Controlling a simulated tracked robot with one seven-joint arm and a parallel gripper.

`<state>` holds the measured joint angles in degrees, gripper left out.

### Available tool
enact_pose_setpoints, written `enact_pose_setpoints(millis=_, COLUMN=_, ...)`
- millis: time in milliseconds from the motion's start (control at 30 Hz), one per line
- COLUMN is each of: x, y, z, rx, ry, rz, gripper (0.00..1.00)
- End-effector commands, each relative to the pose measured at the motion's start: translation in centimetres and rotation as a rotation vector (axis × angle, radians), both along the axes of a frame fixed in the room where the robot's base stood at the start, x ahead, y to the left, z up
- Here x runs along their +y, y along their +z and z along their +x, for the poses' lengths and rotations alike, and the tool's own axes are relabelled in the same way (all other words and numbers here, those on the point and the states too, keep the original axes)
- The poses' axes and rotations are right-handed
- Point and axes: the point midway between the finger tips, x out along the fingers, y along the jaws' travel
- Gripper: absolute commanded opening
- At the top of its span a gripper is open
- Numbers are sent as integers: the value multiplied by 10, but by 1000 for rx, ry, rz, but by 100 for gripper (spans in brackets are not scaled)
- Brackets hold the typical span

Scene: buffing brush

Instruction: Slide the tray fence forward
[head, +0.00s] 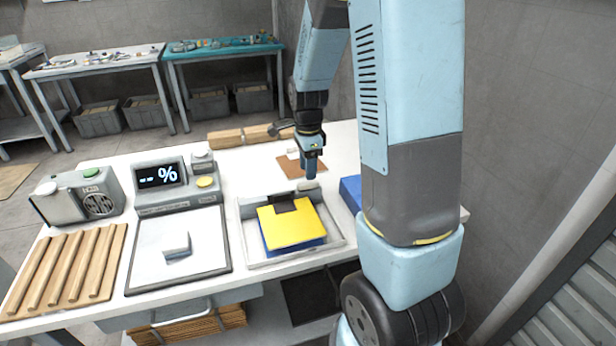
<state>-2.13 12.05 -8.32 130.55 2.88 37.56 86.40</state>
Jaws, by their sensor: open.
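A light grey tray (339,236) sits on the white table, right of centre. A yellow pad (295,228) on a blue block (297,247) lies in it. A dark piece (282,205) rests at the pad's far edge, and a small pale grey block (308,186) is at the tray's far right side. I cannot tell for sure which of these is the fence. My gripper (311,172) points down just above and behind the pale block. It is open. Its fingertips are small here, and I cannot tell whether they touch the block.
A display unit (163,178) and a white plate (205,245) with a small block (177,246) stand left of the tray. A slatted wooden rack (68,268) and a grey box (75,197) are at far left. A blue item (351,190) lies right, partly behind my arm.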

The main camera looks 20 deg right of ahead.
Motion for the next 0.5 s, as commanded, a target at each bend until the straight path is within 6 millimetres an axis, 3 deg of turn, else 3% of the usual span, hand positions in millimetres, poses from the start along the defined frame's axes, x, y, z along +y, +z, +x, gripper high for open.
enact_pose_setpoints(millis=300, x=-1, y=61, z=0, rx=-3, ry=1, rz=0, gripper=43)
enact_pose_setpoints(millis=500, x=0, y=84, z=0, rx=-1, ry=0, rz=0, gripper=43)
